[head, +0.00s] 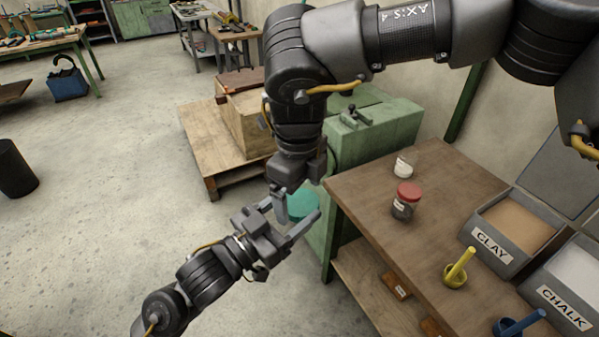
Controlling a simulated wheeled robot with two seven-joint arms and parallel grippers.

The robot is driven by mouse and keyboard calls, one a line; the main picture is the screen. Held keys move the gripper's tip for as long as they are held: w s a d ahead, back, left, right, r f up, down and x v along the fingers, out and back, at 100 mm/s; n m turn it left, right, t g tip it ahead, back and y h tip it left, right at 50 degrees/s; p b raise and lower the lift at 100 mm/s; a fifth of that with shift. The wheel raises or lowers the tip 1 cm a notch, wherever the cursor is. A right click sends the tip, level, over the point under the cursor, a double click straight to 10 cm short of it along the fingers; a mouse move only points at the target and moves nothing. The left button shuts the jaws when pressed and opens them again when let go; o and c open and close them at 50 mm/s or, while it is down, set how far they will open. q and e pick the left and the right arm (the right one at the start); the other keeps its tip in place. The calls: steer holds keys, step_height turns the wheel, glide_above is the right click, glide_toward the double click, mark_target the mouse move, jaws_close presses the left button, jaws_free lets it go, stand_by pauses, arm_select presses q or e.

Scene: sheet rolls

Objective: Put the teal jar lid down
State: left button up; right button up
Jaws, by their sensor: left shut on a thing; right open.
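The teal jar lid (303,206) is held up off the floor, left of the brown workbench. My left gripper (297,212), on the arm from the lower left, is shut on it; its fingers partly hide the lid. My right gripper (300,192), on the arm from the upper right, is open and points down, close above and beside the lid. I cannot tell whether its fingers touch the lid. A small whitish jar (403,168) and a dark jar with a red lid (404,205) stand upright on the workbench (375,180).
Grey bins marked CLAY (478,238) and CHALK (545,290) stand at the right. A green cabinet (385,135) stands behind the bench. The bench's left part is clear.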

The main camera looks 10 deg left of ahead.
steer(key=shift+f, duration=0.7)
steer(key=c, duration=0.8)
arm_select(q)
steer(key=o, duration=1)
arm_select(e)
steer(key=c, duration=0.3)
arm_select(q)
steer(key=shift+o, duration=0.2)
